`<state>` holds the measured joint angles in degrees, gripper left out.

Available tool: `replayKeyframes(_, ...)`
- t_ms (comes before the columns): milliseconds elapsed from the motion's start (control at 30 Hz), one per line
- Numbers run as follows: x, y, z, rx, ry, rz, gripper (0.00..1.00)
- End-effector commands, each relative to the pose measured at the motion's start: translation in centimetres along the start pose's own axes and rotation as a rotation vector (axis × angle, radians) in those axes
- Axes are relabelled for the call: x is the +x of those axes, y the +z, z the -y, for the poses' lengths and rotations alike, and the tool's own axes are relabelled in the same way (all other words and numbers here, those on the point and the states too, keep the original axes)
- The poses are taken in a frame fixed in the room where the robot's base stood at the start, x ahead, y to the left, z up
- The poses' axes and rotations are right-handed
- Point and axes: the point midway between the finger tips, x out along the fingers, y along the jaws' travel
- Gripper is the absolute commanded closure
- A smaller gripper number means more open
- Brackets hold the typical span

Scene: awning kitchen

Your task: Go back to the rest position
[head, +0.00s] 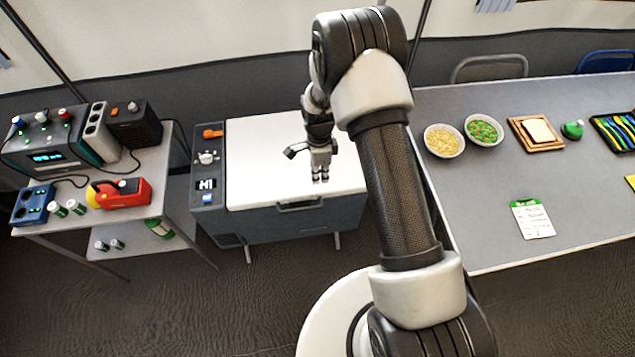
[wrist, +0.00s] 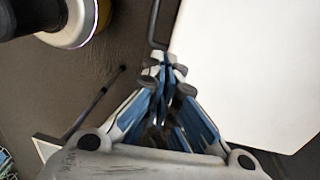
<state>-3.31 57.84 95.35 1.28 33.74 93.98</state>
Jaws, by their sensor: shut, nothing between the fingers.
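My gripper (head: 320,175) hangs over the white lid (head: 255,150) of the grey chest cooler in the head view, with its fingers pointing down. The fingers are shut and hold nothing. In the wrist view my gripper (wrist: 165,70) shows its blue-sided fingers drawn together, beside the white lid's edge (wrist: 250,80). My arm reaches up from the base and bends over towards the cooler.
A left table (head: 150,190) carries a power unit, a blue box and a red-yellow tool. The right table (head: 450,220) holds two bowls, bread on a board and a green-topped card (head: 532,218). Floor shows between them.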

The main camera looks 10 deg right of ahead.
Motion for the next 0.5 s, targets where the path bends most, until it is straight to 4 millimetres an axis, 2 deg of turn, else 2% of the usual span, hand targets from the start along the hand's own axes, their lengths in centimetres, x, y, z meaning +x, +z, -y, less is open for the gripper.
replayKeyframes(33,-1.5,0.0,0.0,0.001,-0.004,0.0,1.0)
replayKeyframes(200,-4.2,0.0,-0.4,0.001,-0.003,0.0,1.0)
replayKeyframes(333,-5.2,0.0,-0.5,0.001,-0.002,0.0,1.0)
replayKeyframes(500,-5.5,0.0,-0.6,0.001,-0.002,0.0,1.0)
